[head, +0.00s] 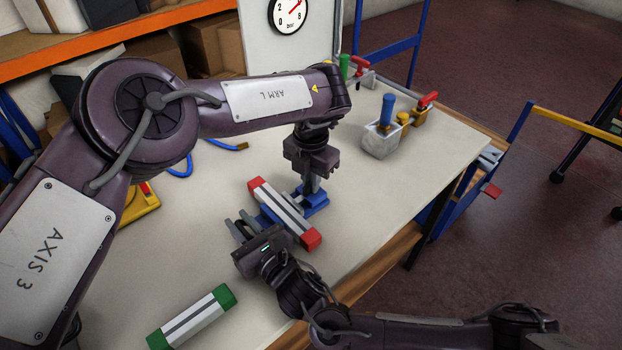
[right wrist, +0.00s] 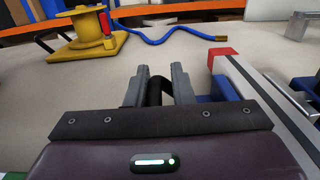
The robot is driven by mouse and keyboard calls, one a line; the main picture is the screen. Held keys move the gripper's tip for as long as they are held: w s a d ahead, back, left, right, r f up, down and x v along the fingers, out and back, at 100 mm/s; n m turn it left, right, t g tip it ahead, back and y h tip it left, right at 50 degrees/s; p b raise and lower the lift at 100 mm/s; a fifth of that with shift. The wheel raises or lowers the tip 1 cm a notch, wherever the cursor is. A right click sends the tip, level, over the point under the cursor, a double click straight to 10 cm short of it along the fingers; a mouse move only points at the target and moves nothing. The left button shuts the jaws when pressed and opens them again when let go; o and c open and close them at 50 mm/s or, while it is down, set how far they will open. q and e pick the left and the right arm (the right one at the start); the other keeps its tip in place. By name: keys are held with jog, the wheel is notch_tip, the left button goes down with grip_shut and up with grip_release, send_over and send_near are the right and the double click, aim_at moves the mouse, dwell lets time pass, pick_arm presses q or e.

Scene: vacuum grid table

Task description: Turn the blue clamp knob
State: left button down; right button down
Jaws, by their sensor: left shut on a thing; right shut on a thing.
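The blue clamp (head: 317,203) sits on the table around the middle of a grey-white bar with red ends (head: 285,213). Part of the clamp also shows beside the bar in the right wrist view (right wrist: 222,86). My left gripper (head: 311,184) points down at the clamp's far side and is shut on part of it; its fingers hide which part. My right gripper (head: 243,226) is low at the bar's near left side. In the right wrist view its fingers (right wrist: 163,88) are shut on a dark knob-like piece (right wrist: 159,92), mostly hidden.
A bar with green ends (head: 193,318) lies at the table's front left. A white block with a blue handle (head: 380,140) and red-handled valves stand at the back right. A yellow device (right wrist: 90,35) and blue hose (right wrist: 165,38) lie behind.

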pick_arm(q)
jog(key=shift+s+a+f+m, duration=0.15)
jog(key=shift+m, duration=0.15)
dwell(0.4)
jog(key=c, duration=1.5)
grip_release()
notch_tip(320, 180, up, 12)
jog(key=shift+r, duration=0.1)
jog(key=shift+d, duration=0.2)
